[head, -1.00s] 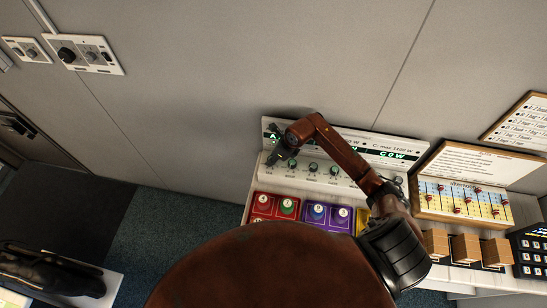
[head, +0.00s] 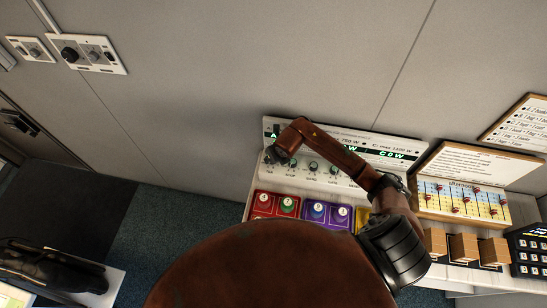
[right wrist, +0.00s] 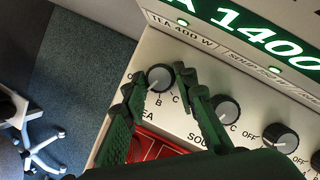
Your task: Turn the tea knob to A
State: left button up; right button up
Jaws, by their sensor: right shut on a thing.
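The tea knob (right wrist: 160,78) is a dark round knob with a light rim and a white pointer line, on the white panel (right wrist: 115,65) below the "TEA 400 W" label. Its pointer seems to lean to the lower left. The marks B and C show below it; a finger covers the place between OFF and B. My right gripper (right wrist: 166,86) has its green fingers on both sides of the knob and is shut on it. In the head view my right wrist (head: 278,152) hides this knob. My left gripper is not in view.
The soup knob (right wrist: 226,109) sits close to the right finger, with another knob (right wrist: 280,137) further right. A green-lit display (right wrist: 250,35) runs above. A red button block (head: 276,204) and a purple one (head: 327,213) stand in front of the panel.

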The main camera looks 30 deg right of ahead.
dwell(0.3)
jog(key=o, duration=1.2)
jog(key=shift+c, duration=0.2)
jog(key=v, duration=1.2)
